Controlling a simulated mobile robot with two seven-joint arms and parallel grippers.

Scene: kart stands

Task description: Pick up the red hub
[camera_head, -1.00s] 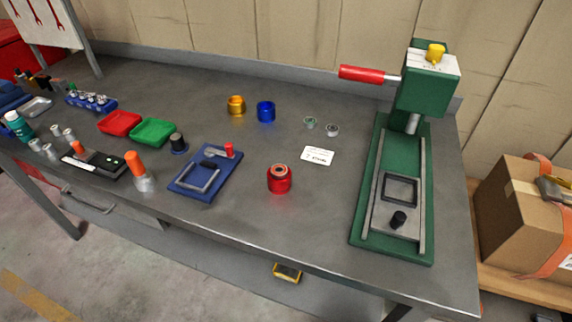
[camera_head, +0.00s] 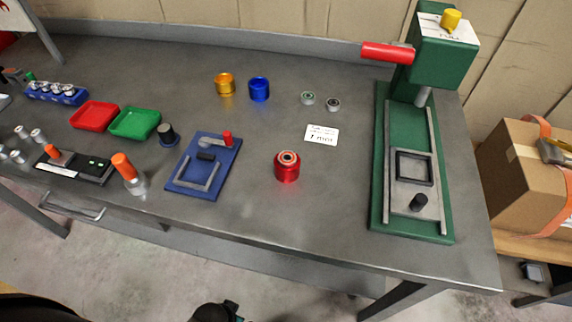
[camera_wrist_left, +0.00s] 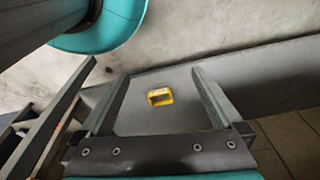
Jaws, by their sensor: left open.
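The red hub (camera_head: 287,167) stands upright on the grey workbench (camera_head: 260,215), near its front edge, with a ring-shaped bearing-like top. It is clear of the blue fixture to its left and the green press to its right. My left gripper (camera_wrist_left: 158,82) is open and empty in the left wrist view, with both fingers apart. It points at a low grey surface with a small yellow object, and the hub is not in that view. No gripper touches the hub. My right gripper is not in view.
A blue fixture (camera_head: 205,166), a green press (camera_head: 382,170) with a red handle, a white card (camera_head: 321,135), gold (camera_head: 225,84) and blue hubs (camera_head: 259,89) and two small bearings surround the red hub. The yellow object (camera_wrist_left: 160,97) lies low down. Bench around the hub is bare.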

